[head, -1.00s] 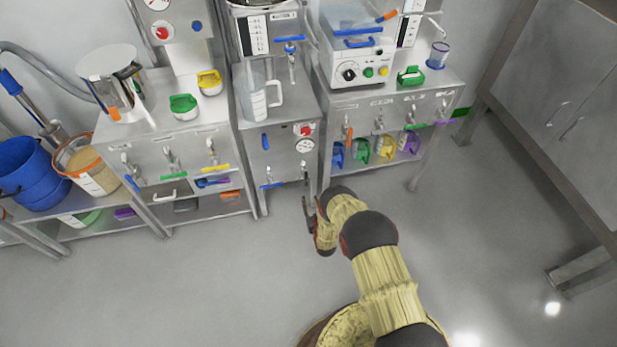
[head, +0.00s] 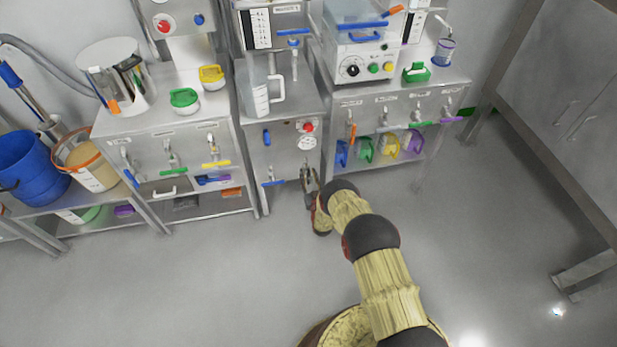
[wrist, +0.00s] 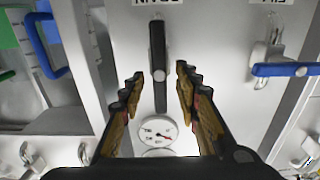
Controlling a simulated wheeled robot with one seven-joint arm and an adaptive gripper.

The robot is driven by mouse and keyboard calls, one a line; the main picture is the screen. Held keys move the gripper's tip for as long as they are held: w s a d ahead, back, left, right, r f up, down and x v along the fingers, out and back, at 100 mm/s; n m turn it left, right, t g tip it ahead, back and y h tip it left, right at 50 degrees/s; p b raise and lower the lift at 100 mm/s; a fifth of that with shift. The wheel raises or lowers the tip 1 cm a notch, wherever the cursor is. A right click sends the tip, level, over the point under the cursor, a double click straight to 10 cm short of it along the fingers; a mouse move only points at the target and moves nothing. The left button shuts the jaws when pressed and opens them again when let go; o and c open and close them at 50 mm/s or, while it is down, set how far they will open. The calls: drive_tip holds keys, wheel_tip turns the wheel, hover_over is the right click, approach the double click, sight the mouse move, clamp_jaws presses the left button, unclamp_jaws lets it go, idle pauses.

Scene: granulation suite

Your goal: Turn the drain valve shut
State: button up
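The drain valve shows in the wrist view as a black lever (wrist: 158,65) standing upright in the picture, under an upside-down label that seems to read DRAIN. My gripper (wrist: 160,82) is open, with one finger on each side of the lever's lower half. Clear gaps show between the lever and both fingers, so it is not gripped. In the head view my gripper (head: 308,186) is at the lower right of the middle steel cabinet's front (head: 284,155). There the gripper largely hides the drain lever.
A blue-handled valve (wrist: 285,69) sits beside the drain valve; it also shows in the head view (head: 273,183). A round gauge (wrist: 158,133) lies between my fingers in the wrist picture. A blue handle (wrist: 42,45) is at the left. The floor (head: 200,285) is clear.

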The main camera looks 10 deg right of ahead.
drive_tip(key=shift+c, duration=1.2)
clamp_jaws()
